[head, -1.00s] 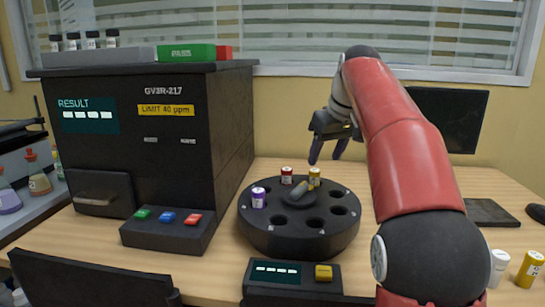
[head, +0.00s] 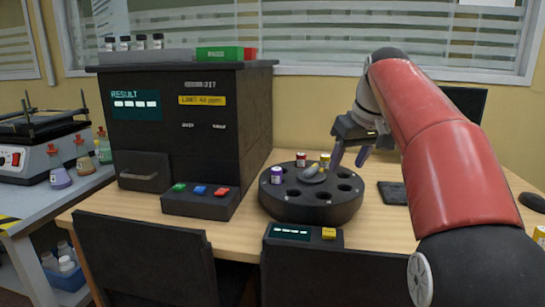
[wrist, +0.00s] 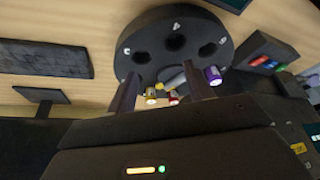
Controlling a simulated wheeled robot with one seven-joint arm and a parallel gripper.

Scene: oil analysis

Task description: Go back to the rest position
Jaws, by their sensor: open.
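My gripper (head: 350,158) is open and empty above the back right of the black carousel (head: 310,211). The carousel stands on the wooden table and holds a purple vial (head: 276,175), a red vial (head: 300,159) and a yellow vial (head: 324,161). In the wrist view my gripper (wrist: 163,98) has its two fingers apart. The yellow vial (wrist: 151,94), red vial (wrist: 173,97) and purple vial (wrist: 212,75) show there near and between the fingers, in the carousel (wrist: 150,45), with no visible contact.
A black analyzer (head: 190,115) with a result screen stands left of the carousel, its button box (head: 201,201) in front. A small display box (head: 303,235) sits at the table's front edge. Black chairs (head: 150,255) stand before the table. A side bench (head: 40,215) holds flasks at left.

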